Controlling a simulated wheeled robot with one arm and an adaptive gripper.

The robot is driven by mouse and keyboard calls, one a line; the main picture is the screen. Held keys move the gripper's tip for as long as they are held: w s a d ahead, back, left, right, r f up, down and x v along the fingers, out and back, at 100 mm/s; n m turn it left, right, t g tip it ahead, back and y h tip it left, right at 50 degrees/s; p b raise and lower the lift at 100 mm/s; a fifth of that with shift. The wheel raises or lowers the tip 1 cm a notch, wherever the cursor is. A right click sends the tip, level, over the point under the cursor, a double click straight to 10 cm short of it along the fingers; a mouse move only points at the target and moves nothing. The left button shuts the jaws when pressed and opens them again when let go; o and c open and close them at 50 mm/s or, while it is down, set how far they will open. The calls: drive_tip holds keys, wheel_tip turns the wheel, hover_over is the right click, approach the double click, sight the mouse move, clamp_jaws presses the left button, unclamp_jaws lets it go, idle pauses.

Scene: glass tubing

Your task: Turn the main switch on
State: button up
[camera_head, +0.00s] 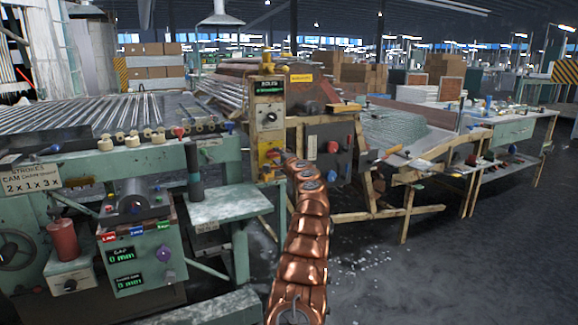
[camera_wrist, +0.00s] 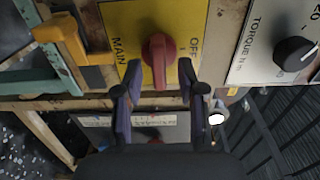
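The main switch is a red knob (camera_wrist: 158,58) on a yellow plate (camera_wrist: 178,15) in the wrist view. The plate reads MAIN on the left and OFF on the right. The knob's long side runs up and down in the picture. My gripper (camera_wrist: 158,78) is open, with one dark finger on each side of the knob's lower part. A gap shows on both sides; I cannot tell the depth between fingertips and knob. In the head view the yellow switch plate (camera_head: 268,155) is on the post, just left of my copper arm's end, and my fingers are not clear there.
A torque dial (camera_wrist: 295,53) on a white plate is right of the switch. A yellow bracket (camera_wrist: 72,40) is to its left. In the head view, a green machine (camera_head: 140,240) stands left and a grey control box (camera_head: 330,150) right. Dark floor (camera_head: 400,270) is open at the right front.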

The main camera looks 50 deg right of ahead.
drive_tip(key=shift+v, duration=1.35)
drive_tip(key=shift+s+a+f, duration=0.1)
drive_tip(key=shift+s+a, duration=0.3)
drive_tip(key=shift+s, duration=0.2)
approach(276, 156)
drive_tip(key=shift+s, duration=1.1)
drive_tip(key=shift+a, duration=0.2)
